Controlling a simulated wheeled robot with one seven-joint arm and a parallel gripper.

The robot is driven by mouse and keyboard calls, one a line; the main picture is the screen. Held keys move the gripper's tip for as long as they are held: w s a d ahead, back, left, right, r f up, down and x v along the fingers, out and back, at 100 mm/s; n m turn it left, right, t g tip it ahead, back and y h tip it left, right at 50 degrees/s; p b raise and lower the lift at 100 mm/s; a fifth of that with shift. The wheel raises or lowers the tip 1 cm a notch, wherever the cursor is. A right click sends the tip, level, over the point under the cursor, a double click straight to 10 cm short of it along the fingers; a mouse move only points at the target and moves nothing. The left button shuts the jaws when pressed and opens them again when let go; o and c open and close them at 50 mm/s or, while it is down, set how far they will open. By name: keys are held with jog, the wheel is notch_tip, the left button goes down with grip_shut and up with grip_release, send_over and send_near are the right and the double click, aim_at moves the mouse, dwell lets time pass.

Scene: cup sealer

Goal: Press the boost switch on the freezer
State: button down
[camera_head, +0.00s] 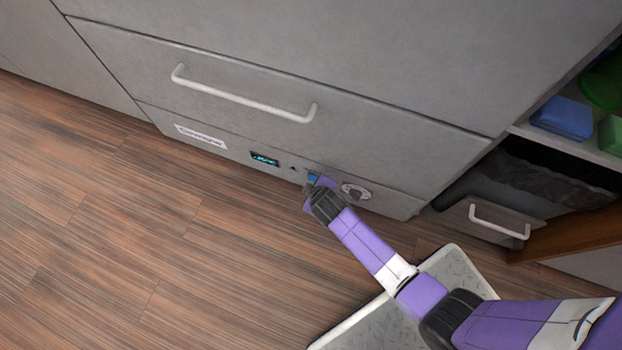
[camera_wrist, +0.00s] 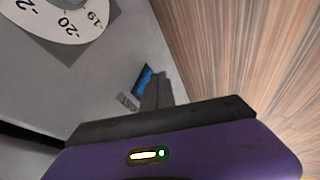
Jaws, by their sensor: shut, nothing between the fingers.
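The freezer's lower front panel (camera_head: 228,152) carries a blue boost switch (camera_head: 313,177), partly hidden behind my gripper (camera_head: 316,186) in the head view. In the wrist view the blue switch (camera_wrist: 143,80) sits just left of the shut fingers of my gripper (camera_wrist: 158,88), beside a small grey label (camera_wrist: 127,102). The fingers hold nothing. The fingertips are very close to the switch; I cannot tell whether they touch it. A white temperature dial (camera_head: 356,191) is right of the switch, and it also shows in the wrist view (camera_wrist: 60,18) with numbers such as -19 and -20.
A lit display (camera_head: 265,159) and a name label (camera_head: 201,136) are on the panel's left. A drawer handle (camera_head: 243,100) sticks out above. A grey tray-like surface (camera_head: 350,318) lies under my arm at the lower right. Wooden floor (camera_head: 130,230) is clear on the left.

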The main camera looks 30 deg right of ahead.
jog(key=shift+w+d+f, duration=0.15)
jog(key=shift+d, duration=0.05)
dwell(0.3)
jog(key=shift+p, duration=0.3)
